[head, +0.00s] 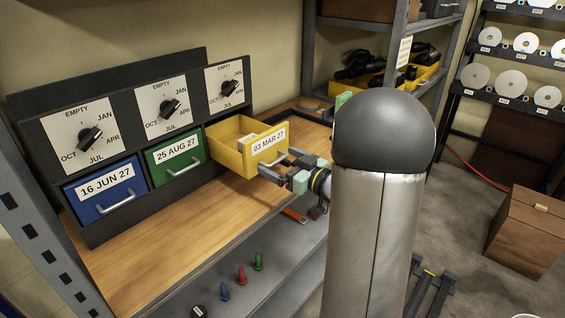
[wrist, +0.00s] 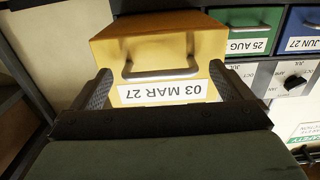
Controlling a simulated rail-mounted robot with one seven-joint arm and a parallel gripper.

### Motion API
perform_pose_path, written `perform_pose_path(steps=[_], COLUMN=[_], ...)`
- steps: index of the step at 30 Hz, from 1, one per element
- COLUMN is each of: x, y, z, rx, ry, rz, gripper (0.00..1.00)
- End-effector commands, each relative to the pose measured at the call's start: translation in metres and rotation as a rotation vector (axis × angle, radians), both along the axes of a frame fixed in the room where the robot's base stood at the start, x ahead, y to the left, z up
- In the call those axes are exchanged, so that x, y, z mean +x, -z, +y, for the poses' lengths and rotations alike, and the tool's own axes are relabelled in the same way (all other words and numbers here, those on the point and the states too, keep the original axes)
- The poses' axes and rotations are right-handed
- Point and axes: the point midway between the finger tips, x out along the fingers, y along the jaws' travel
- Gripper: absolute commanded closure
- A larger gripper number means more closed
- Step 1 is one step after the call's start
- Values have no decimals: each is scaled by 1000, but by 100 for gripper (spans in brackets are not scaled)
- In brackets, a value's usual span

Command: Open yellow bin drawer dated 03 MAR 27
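The yellow bin drawer (head: 231,156), labelled 03 MAR 27, is pulled well out of the cabinet on the bench, and its open top shows a pale item inside. In the wrist view the drawer front (wrist: 200,45) appears upside down, with its metal handle (wrist: 160,74) and white label. My gripper (head: 283,167) is at the drawer front. Its two fingers are spread wide on either side of the handle, with visible gaps, so it is open and holds nothing. In the head view the handle is largely hidden by the gripper.
The blue drawer (head: 84,205) dated 16 JUN 27 and green drawer (head: 160,170) dated 25 AUG 27 are shut to the left. Dial panels (head: 83,138) sit above the drawers. Small coloured pegs (head: 241,276) stand on the lower shelf. The wooden bench (head: 190,222) before the drawers is clear.

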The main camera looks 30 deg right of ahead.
Motion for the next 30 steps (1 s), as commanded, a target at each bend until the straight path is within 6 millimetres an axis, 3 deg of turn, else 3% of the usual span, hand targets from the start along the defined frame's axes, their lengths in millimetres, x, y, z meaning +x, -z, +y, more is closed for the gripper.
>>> perform_pose_path(steps=[8, 13, 30], x=[-1, -15, -137], y=[0, 0, 0], z=[-1, -7, -50], rx=[0, -1, 1], ry=[1, 5, 4], rz=[0, 1, 1], gripper=[2, 2, 2])
